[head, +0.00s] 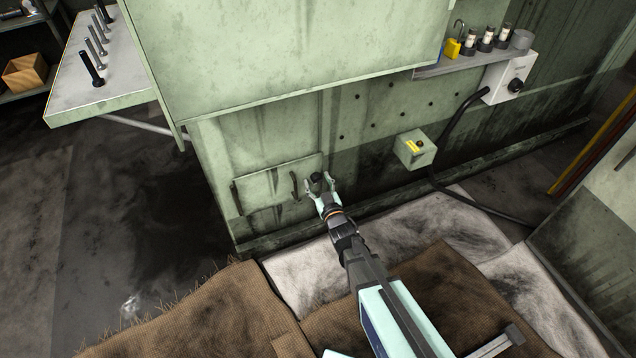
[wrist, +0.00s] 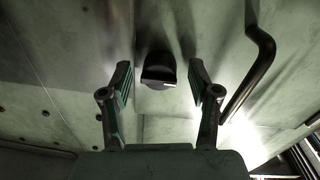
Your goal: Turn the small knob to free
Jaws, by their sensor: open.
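A small black knob (wrist: 158,70) sits on the green machine face in the wrist view, with a thin pale mark along its lower edge. My gripper (wrist: 162,82) is open, one finger on each side of the knob with a visible gap on both sides. I cannot tell whether the fingertips reach past its face. In the head view my gripper (head: 322,187) is at the lower machine front, and the dark knob (head: 316,177) shows between the fingers. Any lettering by the knob is not readable.
A curved dark handle (wrist: 254,70) stands close to the right finger; it shows in the head view (head: 295,187) on a low hatch (head: 265,190). A green box with a yellow label (head: 414,149) and a white box with a larger black knob (head: 510,78) are further right.

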